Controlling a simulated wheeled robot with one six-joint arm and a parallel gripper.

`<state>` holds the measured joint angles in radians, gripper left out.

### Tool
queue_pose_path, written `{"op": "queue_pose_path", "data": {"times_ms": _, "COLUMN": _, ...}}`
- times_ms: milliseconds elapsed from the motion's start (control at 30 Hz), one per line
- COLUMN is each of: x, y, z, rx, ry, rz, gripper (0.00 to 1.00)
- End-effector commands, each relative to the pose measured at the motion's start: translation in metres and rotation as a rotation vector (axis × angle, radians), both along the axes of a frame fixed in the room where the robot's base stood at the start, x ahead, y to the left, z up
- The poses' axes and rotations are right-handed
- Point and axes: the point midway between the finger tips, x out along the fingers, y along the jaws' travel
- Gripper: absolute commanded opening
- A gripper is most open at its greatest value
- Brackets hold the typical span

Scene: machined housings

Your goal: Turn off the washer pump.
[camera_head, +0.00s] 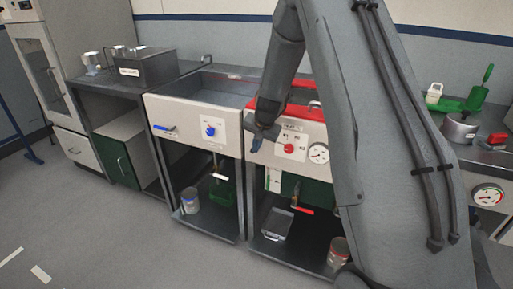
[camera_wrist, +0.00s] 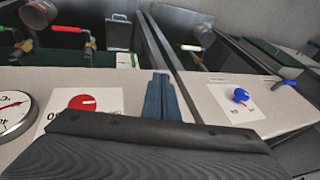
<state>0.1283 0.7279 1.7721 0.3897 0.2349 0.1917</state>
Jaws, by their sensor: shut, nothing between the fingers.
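A red knob (camera_head: 288,148) sits on a white label plate on the front of the red-topped unit; in the wrist view it is the red knob (camera_wrist: 82,103) left of my fingers. A blue knob (camera_head: 210,131) sits on the front of the sink unit to the left and also shows in the wrist view (camera_wrist: 240,96). The label text is too small to read, so I cannot tell which one is the washer pump's. My gripper (camera_head: 257,144) is shut and empty, at the red-topped unit's front, left of the red knob. Its fingers (camera_wrist: 160,97) point toward the panel; contact is unclear.
A pressure gauge (camera_head: 318,153) is right of the red knob. A blue lever (camera_head: 163,128) is left of the blue knob. A red-handled valve (camera_head: 302,211) and a white-handled valve (camera_head: 220,177) are below. The floor in front is clear.

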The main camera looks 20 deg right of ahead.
Motion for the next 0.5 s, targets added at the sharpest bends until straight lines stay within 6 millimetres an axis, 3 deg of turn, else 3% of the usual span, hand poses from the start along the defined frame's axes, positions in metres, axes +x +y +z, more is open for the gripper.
{"op": "queue_pose_path", "data": {"times_ms": 333, "x": -0.001, "y": -0.001, "z": 0.001, "rx": 0.001, "ry": 0.001, "rz": 0.000, "gripper": 0.00}}
{"op": "queue_pose_path", "data": {"times_ms": 500, "x": -0.009, "y": -0.007, "z": 0.011, "rx": -0.001, "ry": -0.001, "rz": 0.002, "gripper": 0.00}}
